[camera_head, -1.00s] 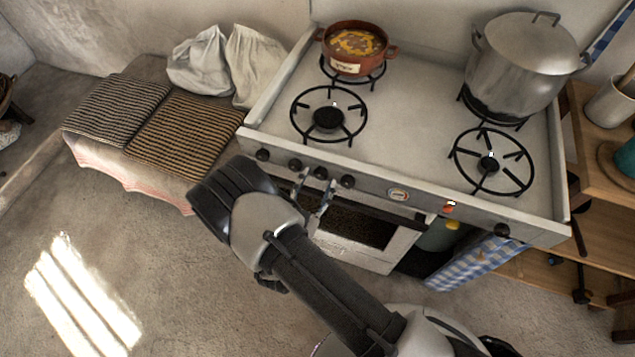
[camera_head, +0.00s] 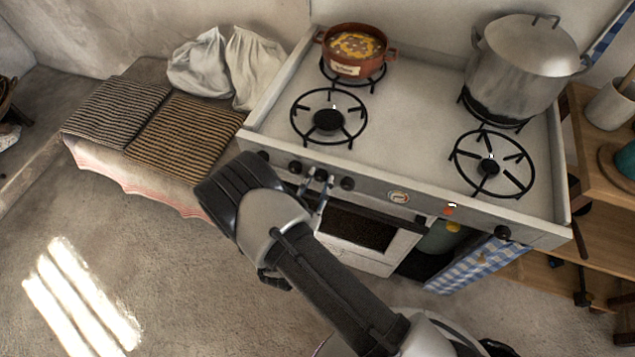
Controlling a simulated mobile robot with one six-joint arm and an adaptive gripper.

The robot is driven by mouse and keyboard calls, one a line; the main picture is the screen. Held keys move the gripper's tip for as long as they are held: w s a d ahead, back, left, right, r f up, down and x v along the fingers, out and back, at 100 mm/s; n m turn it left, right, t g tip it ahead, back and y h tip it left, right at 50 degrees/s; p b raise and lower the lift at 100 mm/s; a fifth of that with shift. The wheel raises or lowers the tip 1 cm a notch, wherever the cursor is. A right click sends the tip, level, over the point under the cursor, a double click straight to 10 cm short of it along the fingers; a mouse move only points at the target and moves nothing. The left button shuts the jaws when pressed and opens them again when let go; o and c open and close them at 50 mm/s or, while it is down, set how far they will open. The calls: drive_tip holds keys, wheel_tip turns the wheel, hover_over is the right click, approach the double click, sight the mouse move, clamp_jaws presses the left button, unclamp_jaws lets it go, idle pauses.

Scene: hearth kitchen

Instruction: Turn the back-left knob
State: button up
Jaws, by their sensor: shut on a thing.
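The stove's front panel has a row of dark knobs at its left part: the leftmost (camera_head: 263,156), the second (camera_head: 295,167), the third (camera_head: 321,174) and the fourth (camera_head: 347,184). Which one belongs to the back-left burner is not marked legibly. My gripper (camera_head: 315,181) is at the panel with its silver fingers shut on the third knob from the left. My wrist hides part of the fingers, and the knob's turn angle is too small to read. The back-left burner (camera_head: 326,77) carries a brown pot of soup (camera_head: 355,50).
The front-left burner (camera_head: 327,121) and front-right burner (camera_head: 489,168) are bare. A large lidded metal pot (camera_head: 518,65) stands at the back right. The oven door (camera_head: 365,236) is below the panel. A bench with striped cushions (camera_head: 180,130) stands at left.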

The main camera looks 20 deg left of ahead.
drive_tip(key=shift+c, duration=0.8)
drive_tip(key=shift+n, duration=0.3)
drive_tip(key=n, duration=0.9)
drive_tip(key=shift+n, duration=0.3)
drive_tip(key=shift+n+p, duration=0.3)
drive_tip(key=shift+n, duration=1.7)
drive_tip(key=o, duration=1)
